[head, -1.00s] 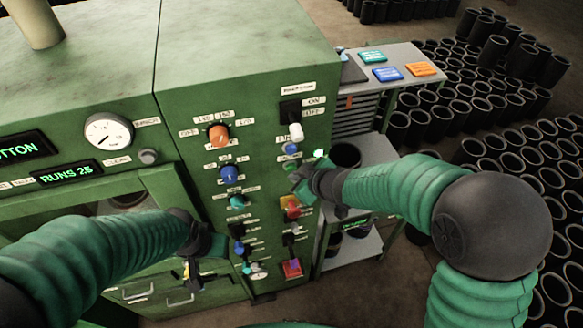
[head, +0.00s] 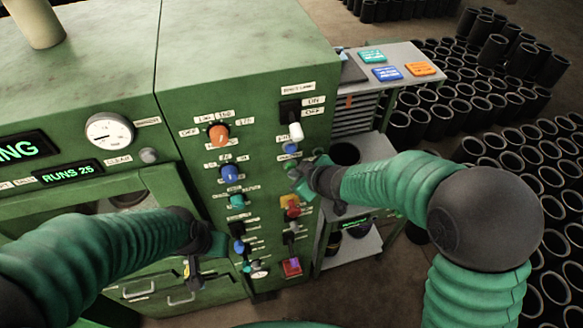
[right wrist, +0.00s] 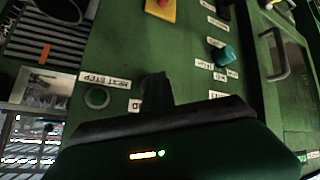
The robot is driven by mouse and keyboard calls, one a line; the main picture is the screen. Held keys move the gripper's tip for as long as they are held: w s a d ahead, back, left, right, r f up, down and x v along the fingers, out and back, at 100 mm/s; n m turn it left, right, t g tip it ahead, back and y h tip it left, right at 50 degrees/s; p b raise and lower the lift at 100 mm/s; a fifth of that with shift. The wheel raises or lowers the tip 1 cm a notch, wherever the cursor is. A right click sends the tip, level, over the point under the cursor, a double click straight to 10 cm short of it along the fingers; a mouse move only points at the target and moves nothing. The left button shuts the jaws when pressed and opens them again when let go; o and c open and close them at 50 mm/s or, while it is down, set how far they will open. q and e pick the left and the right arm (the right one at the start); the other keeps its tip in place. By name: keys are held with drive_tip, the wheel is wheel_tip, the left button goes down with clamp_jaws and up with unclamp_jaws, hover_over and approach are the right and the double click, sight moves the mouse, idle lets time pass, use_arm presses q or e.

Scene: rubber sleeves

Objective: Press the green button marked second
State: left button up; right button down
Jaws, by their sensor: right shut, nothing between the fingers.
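The green control panel (head: 262,205) carries rows of knobs and buttons. No label reading "second" is legible. My right gripper (head: 299,179) is close to the panel's right side in the head view.
An orange knob (head: 218,134), a blue knob (head: 230,173) and a red button (head: 291,267) are on the panel. A grey cart (head: 350,125) stands right of it. Black rubber sleeves (head: 470,110) fill the floor at right.

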drive_tip(key=shift+s+d, duration=0.2)
drive_tip(key=shift+s, duration=0.55)
drive_tip(key=shift+b, duration=0.3)
drive_tip(key=shift+s+d+b, duration=0.2)
drive_tip(key=shift+s+d, duration=0.05)
drive_tip(key=shift+s, duration=0.55)
drive_tip(key=shift+s+d+b, duration=0.2)
drive_tip(key=shift+s+d, duration=0.1)
drive_tip(key=shift+s, duration=0.45)
drive_tip(key=shift+s+d+b, duration=0.2)
drive_tip(key=shift+s+d, duration=0.05)
drive_tip(key=shift+s, duration=0.55)
